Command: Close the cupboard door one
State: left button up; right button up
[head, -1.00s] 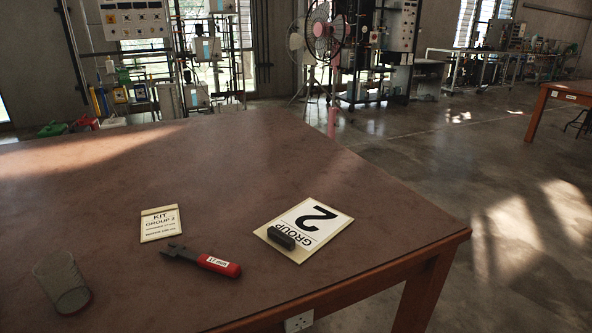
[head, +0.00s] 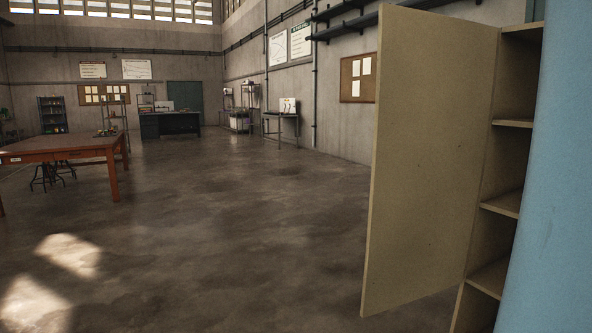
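A tall beige cupboard door (head: 430,160) stands wide open at the right of the head view. It is hinged along its right edge to a beige cupboard (head: 497,215) with several open shelves. The shelves that show look empty. The far right part of the cupboard is hidden behind a large light-blue surface close to the camera. No number or label shows on the door. Neither of my grippers is in view.
Bare concrete floor (head: 220,225) lies open in the middle and left. A red-brown table (head: 70,146) with stools under it stands at the left. A dark desk (head: 170,124) and a small stand (head: 282,122) are far back. A pinboard (head: 358,78) hangs behind the door.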

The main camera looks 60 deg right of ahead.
aim_at(435, 74)
jog(key=z, duration=0.45)
jog(key=i+l+z, duration=0.1)
jog(key=z, duration=0.4)
jog(key=i+z, duration=0.15)
jog(key=z, duration=0.8)
jog(key=i+j+z, duration=0.15)
jog(key=z, duration=0.8)
jog(key=i+j+z, duration=0.2)
jog(key=j+z, duration=0.2)
jog(key=i+j+z, duration=0.1)
jog(key=j+z, duration=0.7)
jog(key=j, duration=0.15)
jog(key=j+z, duration=0.4)
jog(key=j, duration=0.7)
jog(key=k+j, duration=0.15)
jog(key=j, duration=0.5)
jog(key=j+z, duration=0.1)
jog(key=j, duration=0.6)
jog(key=i, duration=0.55)
